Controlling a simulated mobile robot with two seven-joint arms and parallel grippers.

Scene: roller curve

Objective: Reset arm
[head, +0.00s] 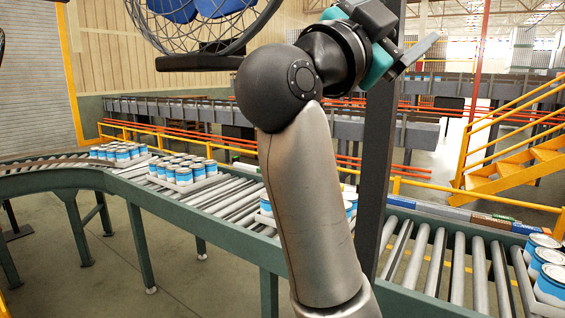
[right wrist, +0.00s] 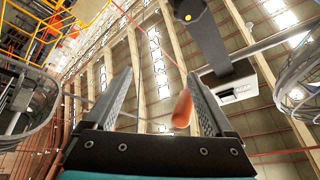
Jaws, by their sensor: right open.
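My right arm rises through the middle of the head view, bent at the top. Its gripper (head: 412,38) is held high above the conveyor, with grey fingers pointing up and to the right. In the right wrist view the gripper (right wrist: 161,75) is open, its two fingers apart and aimed up at the ceiling. An orange-red item (right wrist: 183,108) shows between the fingers; I cannot tell what it is or how far off it is. My left gripper is not in view.
A curved roller conveyor (head: 222,198) carries several blue-and-white cans (head: 184,172) on trays; more cans (head: 549,283) are at right. A round wire cage with blue parts (head: 205,22) is close to my arm at top. Yellow stairs (head: 520,165) stand behind.

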